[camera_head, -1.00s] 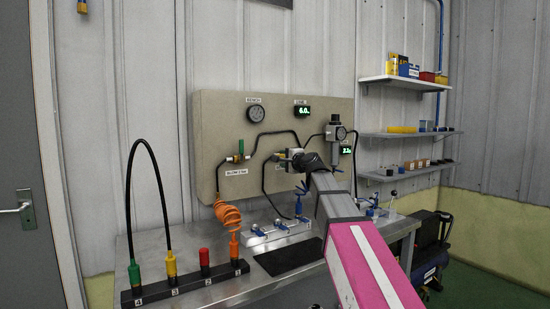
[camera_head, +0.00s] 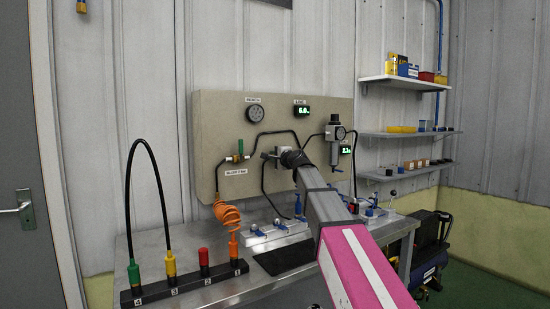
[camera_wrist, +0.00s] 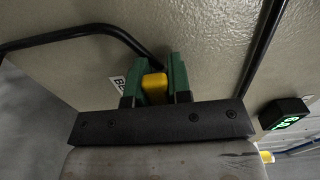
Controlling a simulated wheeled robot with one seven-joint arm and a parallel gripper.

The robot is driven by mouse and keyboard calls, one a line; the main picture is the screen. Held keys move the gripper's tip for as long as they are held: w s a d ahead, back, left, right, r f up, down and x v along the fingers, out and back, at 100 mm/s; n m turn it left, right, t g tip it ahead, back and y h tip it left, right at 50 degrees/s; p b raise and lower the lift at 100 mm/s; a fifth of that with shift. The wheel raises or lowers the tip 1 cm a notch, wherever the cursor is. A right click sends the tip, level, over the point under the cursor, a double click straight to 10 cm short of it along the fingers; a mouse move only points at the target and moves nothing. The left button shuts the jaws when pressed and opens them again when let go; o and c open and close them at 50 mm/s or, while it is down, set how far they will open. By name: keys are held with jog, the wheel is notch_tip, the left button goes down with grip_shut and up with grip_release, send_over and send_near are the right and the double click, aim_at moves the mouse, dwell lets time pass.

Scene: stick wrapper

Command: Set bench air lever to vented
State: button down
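My gripper (camera_wrist: 155,82) is at the beige wall panel (camera_head: 225,118), its green fingers on both sides of a yellow lever handle (camera_wrist: 155,84). The fingers look pressed against the handle's two sides. A white label starting with "BE" (camera_wrist: 117,84) is partly hidden beside the left finger. In the head view my gripper (camera_head: 268,156) is small and sits left of my wrist, in front of the panel's middle. The lever's body and its exact angle are hidden there by the gripper and wrist.
Black hoses cross the panel near my gripper. A gauge (camera_head: 255,114) and a green display (camera_head: 302,111) sit above; a regulator (camera_head: 335,135) is to the right.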

aim_at(282, 142)
jog(key=d+r+m, duration=0.1)
jog(key=m, duration=0.3)
jog(key=w+d+r+m, duration=0.1)
jog(key=r+m, duration=0.1)
jog(key=m, duration=0.3)
jog(key=w+d+r+m, duration=0.1)
jog(key=r+m, duration=0.1)
jog(key=m, duration=0.3)
jog(key=shift+w+d+r+m, duration=0.1)
jog(key=shift+w+d+m, duration=0.25)
jog(key=shift+m, duration=0.65)
jog(key=shift+w+d+r+m, duration=0.15)
jog(key=shift+d+m, duration=0.3)
jog(key=shift+m, duration=0.55)
jog(key=shift+f, duration=0.1)
jog(key=c, duration=1)
grip_release()
jog(key=shift+c, duration=0.2)
